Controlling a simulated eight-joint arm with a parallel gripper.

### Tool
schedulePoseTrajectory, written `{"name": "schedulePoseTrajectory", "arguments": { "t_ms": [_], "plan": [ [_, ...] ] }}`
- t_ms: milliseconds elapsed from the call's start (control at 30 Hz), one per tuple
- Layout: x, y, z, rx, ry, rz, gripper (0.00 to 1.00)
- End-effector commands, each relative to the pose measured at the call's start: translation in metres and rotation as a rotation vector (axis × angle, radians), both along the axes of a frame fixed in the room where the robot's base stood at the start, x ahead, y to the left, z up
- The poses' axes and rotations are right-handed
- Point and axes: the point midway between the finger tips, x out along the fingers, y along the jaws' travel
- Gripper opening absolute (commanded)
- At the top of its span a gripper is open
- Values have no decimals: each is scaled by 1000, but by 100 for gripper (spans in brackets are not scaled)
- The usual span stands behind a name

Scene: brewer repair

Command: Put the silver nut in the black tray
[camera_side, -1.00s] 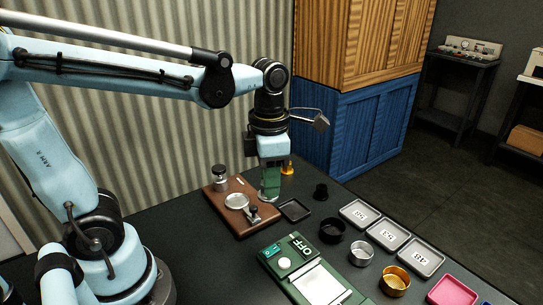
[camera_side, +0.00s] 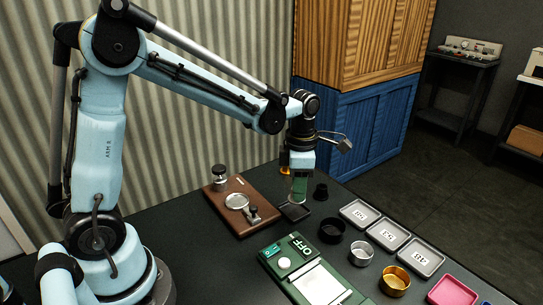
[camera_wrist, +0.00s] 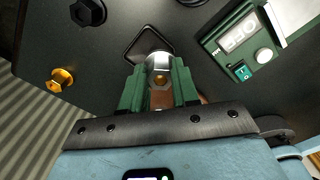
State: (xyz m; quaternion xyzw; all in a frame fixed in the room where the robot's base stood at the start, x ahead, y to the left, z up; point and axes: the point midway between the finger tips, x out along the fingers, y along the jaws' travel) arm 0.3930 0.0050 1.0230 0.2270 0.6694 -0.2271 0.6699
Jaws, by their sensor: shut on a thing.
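My gripper (camera_side: 299,193) points straight down, its green fingers shut on the silver nut. In the wrist view my gripper (camera_wrist: 158,80) covers part of the black tray (camera_wrist: 135,40). In the side view the small square black tray (camera_side: 294,212) lies on the dark table directly under the fingertips. The nut is at or just above the tray; I cannot tell whether it touches the tray floor.
A brown wooden board (camera_side: 228,222) with metal parts lies left of the tray. A green scale (camera_side: 280,262) is in front. A brass part (camera_wrist: 61,79) is nearby.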

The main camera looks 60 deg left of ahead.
Motion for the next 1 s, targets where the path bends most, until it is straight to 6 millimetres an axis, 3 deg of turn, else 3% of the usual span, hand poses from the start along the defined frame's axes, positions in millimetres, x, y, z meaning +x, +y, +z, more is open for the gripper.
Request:
{"name": "schedulePoseTrajectory", "arguments": {
  "t_ms": [200,567,1000],
  "plan": [
    [9,18,-12,0,0,1,0],
    [10,18,-50,0,0,0,0],
    [9,18,-56,0,0,0,0]
  ]
}}
